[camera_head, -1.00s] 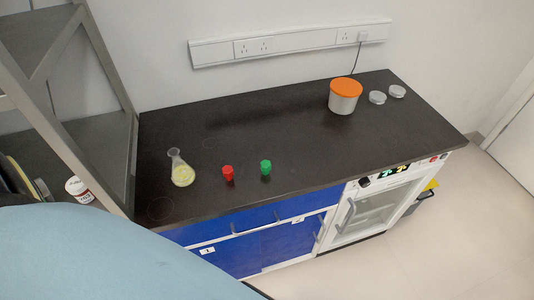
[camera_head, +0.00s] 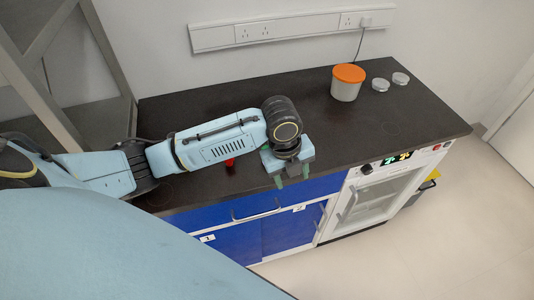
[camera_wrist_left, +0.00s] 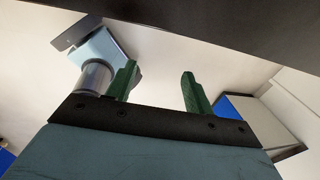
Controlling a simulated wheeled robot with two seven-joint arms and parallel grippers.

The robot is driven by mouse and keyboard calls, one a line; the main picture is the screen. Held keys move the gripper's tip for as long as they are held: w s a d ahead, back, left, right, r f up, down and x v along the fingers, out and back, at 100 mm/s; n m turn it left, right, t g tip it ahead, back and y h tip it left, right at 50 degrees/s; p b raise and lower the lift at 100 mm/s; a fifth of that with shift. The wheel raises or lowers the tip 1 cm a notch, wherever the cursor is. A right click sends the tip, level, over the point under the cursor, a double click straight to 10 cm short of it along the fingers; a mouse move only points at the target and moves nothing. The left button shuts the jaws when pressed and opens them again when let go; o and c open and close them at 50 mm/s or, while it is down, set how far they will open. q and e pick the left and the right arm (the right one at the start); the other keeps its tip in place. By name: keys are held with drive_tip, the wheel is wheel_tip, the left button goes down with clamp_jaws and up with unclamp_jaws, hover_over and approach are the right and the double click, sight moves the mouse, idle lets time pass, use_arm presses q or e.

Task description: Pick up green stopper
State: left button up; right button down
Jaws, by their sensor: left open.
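My left gripper (camera_head: 292,178) is at the front edge of the dark counter (camera_head: 375,127), fingers pointing toward the front. In the left wrist view its two green fingers (camera_wrist_left: 158,72) stand apart with nothing between them. The gripper is open and empty. My right gripper is not in view.
A red stopper (camera_head: 229,162) shows just under my left forearm. A white tub with an orange lid (camera_head: 348,73) and two small clear dishes (camera_head: 380,85) stand at the back right. The counter's right part is clear. A metal frame (camera_head: 110,60) stands at the left.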

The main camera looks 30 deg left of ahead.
use_arm(q)
drive_tip(key=w+a+r+m+g+y, duration=0.1)
drive_tip(key=w+a+r+m, duration=0.25)
drive_tip(key=a+r, duration=0.2)
drive_tip(key=w+a+r+m+y, duration=0.1)
drive_tip(key=w+a+r+m, duration=0.25)
drive_tip(key=a, duration=0.25)
drive_tip(key=f, duration=0.7)
drive_tip(key=shift+s+d+f, duration=0.15)
drive_tip(key=shift+s+f, duration=0.1)
drive_tip(key=f, duration=0.2)
drive_tip(key=s+f, duration=0.1)
drive_tip(key=f, duration=0.1)
drive_tip(key=shift+d+f, duration=0.15)
drive_tip(key=shift+f, duration=0.6)
drive_tip(key=c, duration=1)
